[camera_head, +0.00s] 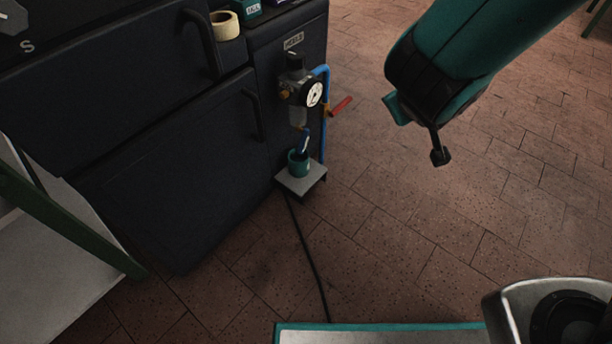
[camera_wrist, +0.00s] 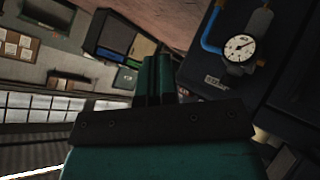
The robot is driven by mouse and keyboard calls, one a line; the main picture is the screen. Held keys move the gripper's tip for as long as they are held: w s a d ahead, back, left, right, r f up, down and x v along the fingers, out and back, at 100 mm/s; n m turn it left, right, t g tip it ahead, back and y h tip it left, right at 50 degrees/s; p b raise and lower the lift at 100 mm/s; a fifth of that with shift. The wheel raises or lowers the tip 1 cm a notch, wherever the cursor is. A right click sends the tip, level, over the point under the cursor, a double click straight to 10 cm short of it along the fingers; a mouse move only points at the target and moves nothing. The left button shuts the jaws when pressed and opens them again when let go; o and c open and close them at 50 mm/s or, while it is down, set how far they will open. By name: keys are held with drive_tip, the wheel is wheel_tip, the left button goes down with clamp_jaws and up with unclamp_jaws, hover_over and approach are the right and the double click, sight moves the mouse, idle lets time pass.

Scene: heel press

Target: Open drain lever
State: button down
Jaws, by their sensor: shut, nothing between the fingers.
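A filter-regulator (camera_head: 297,92) with a round white gauge (camera_head: 312,94) is mounted on the dark cabinet's side. Below its bowl a small blue lever (camera_head: 303,143) hangs down over a teal cup (camera_head: 298,163). A red-handled lever (camera_head: 341,106) sticks out to the right from the blue pipe (camera_head: 325,85). My gripper (camera_head: 440,157) is shut and empty, apart from the unit, to its right and above the floor. In the wrist view my shut fingers (camera_wrist: 158,80) show, with the gauge (camera_wrist: 239,48) to their right; the blue lever cannot be made out there.
The cup stands on a small grey shelf (camera_head: 300,184) low on the cabinet (camera_head: 180,130). Cabinet handles (camera_head: 252,115) stick out to the left of the unit. A tape roll (camera_head: 225,25) sits on top. A cable (camera_head: 306,250) crosses the floor. The brick floor right of the unit is clear.

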drive_tip(key=w+a+f+n+t+y+b, duration=0.1)
drive_tip(key=a+f+n+t+b, duration=0.15)
drive_tip(key=f+b, duration=0.55)
drive_tip(key=w+a+f+n+t+y+b, duration=0.1)
drive_tip(key=a+f+n+t+y+b, duration=0.2)
drive_tip(key=f+b, duration=0.5)
drive_tip(key=n+g+y+p, duration=0.1)
drive_tip(key=n+y+p, duration=0.3)
drive_tip(key=n+p, duration=0.25)
approach(303, 148)
drive_tip(key=b+x, duration=0.3)
drive_tip(key=x, duration=0.3)
drive_tip(key=shift+w+b, duration=0.15)
drive_tip(key=shift+b, duration=0.2)
drive_tip(key=shift+w+a, duration=0.3)
drive_tip(key=shift+w, duration=0.3)
drive_tip(key=shift+w+d+f+p, duration=0.25)
drive_tip(key=shift+w+f+p, duration=0.15)
drive_tip(key=shift+w+p, duration=0.35)
